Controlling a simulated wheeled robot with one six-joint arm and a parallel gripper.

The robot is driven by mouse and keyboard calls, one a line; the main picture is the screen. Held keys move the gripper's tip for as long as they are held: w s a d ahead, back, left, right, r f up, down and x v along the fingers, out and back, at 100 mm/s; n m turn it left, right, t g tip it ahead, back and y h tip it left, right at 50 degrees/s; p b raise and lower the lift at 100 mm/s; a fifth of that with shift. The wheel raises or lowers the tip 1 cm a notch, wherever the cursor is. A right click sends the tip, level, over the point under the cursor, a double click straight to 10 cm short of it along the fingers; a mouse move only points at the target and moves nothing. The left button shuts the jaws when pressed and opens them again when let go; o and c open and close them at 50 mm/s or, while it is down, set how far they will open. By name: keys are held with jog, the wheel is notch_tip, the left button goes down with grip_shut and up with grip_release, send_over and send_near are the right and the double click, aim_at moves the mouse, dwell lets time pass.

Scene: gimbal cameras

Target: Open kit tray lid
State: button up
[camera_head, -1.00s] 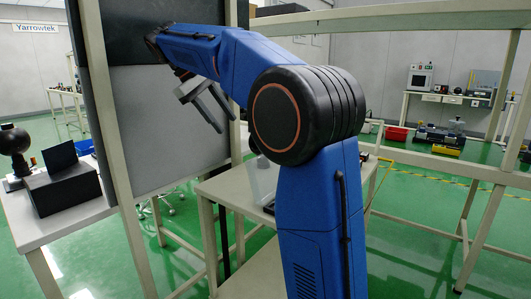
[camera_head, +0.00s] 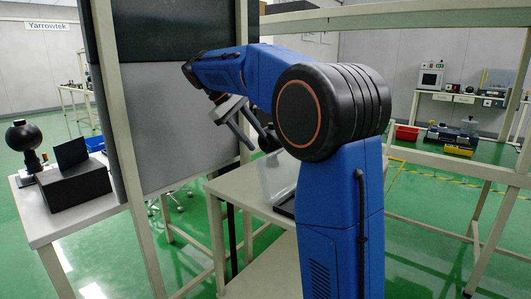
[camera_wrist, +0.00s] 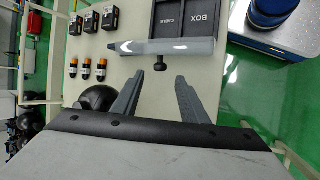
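The kit tray (camera_wrist: 182,20) is dark, with compartments marked BOX and CABLE, on a pale table. Its lid (camera_wrist: 163,46) is a translucent grey panel seen nearly edge-on in the wrist view, with a black knob (camera_wrist: 160,65) facing my gripper. In the head view the lid (camera_head: 276,174) stands raised and steeply tilted above the dark tray (camera_head: 287,208). My gripper (camera_wrist: 157,85) is open and empty. Its fingers are apart, with the knob just past the fingertips and no contact visible. The head view shows my gripper (camera_head: 258,143) above and left of the lid.
Several small black boxes (camera_wrist: 91,22) and three orange-topped batteries (camera_wrist: 86,69) stand left of the tray. A dark round object (camera_wrist: 97,98) is close to the left finger. A grey panel (camera_head: 180,130) on a pale frame stands left of my arm.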

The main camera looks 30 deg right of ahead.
send_near(279, 171)
jog(key=w+d+f, duration=0.2)
jog(key=d, duration=0.1)
jog(key=shift+w+f, duration=0.1)
jog(key=shift+w, duration=0.05)
grip_shut()
